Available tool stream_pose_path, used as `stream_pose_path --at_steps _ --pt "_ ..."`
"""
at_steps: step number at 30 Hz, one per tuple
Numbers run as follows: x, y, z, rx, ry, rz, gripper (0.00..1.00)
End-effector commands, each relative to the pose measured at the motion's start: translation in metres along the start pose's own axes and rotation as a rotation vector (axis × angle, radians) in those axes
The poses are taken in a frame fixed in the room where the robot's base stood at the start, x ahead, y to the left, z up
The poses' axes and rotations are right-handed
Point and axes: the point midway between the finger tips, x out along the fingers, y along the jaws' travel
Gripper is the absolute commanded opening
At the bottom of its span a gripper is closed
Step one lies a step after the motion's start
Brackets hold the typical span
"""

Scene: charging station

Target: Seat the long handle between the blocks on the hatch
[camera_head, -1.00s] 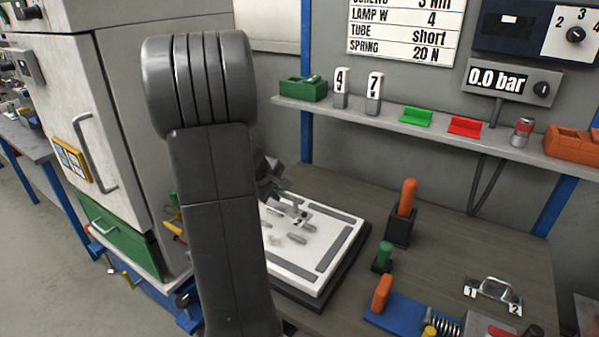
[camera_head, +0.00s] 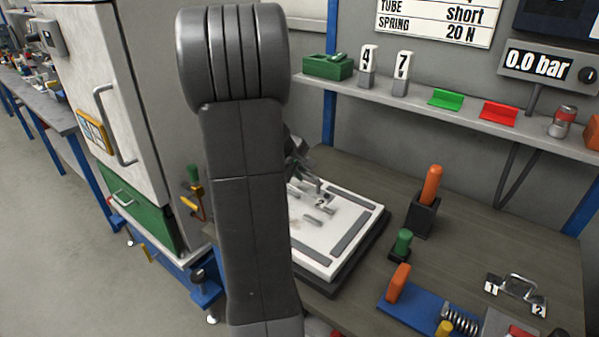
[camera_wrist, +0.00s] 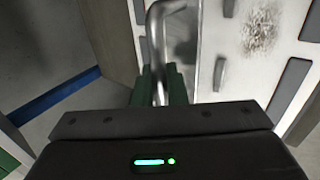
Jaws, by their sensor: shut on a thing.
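The hatch (camera_head: 330,262) is a white panel with grey strips and small grey blocks, lying on a dark base on the bench. It also shows on the right of the wrist view (camera_wrist: 210,85). My gripper (camera_wrist: 160,82) is shut on a bent metal bar, the long handle (camera_wrist: 157,40), between green finger pads. The handle's upper end bends right, over or beside the hatch's left edge; I cannot tell whether it touches. In the head view my gripper (camera_head: 300,168) is mostly hidden behind my arm. The handle's lower end is hidden.
A shorter metal handle (camera_head: 518,287) with labels 1 and 2 lies at the bench's right. An orange-handled tool in a black holder (camera_head: 424,212), a green knob (camera_head: 401,244) and a blue plate (camera_head: 420,310) stand right of the hatch. A white cabinet (camera_head: 85,60) is left.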

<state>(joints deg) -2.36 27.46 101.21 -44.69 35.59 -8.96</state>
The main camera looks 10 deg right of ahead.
Motion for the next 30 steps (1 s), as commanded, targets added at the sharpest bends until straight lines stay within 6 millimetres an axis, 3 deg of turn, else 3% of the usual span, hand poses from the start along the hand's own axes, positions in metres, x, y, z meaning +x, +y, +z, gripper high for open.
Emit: stream_pose_path --at_steps 12,30 --pt "0.034 -0.023 0.000 0.000 0.000 0.001 0.00" --pt "0.035 -0.024 0.000 0.000 0.000 0.001 0.00"
